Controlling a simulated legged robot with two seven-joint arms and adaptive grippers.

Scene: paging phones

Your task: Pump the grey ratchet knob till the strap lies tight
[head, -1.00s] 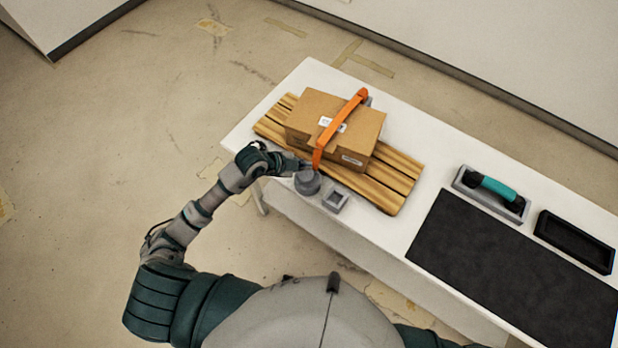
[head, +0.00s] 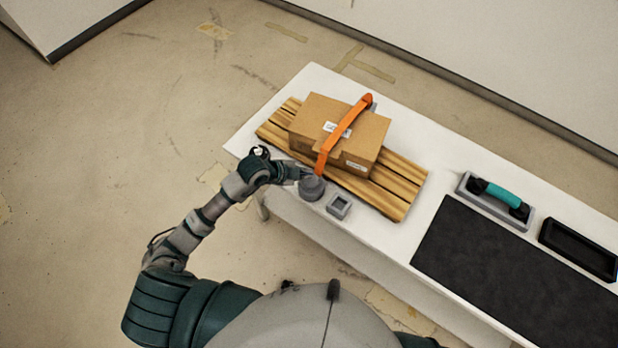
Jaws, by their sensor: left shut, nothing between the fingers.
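The grey ratchet knob (head: 312,189) is a round grey piece near the table's front edge, in front of the pallet. The orange strap (head: 341,135) runs over the cardboard box (head: 367,146), which sits on the slatted wooden pallet (head: 401,185). The strap's near end comes down at the knob; whether it lies tight I cannot tell. My left gripper (head: 307,173) is shut and empty, at the knob's upper left side; whether it touches the knob is too small to tell. My right gripper is not in view.
A small grey square device (head: 339,206) stands just right of the knob. Further right on the white table (head: 317,83) are a black mat (head: 500,265), a grey block with a teal handle (head: 495,200) and a black tray (head: 577,249). The table's left end is bare.

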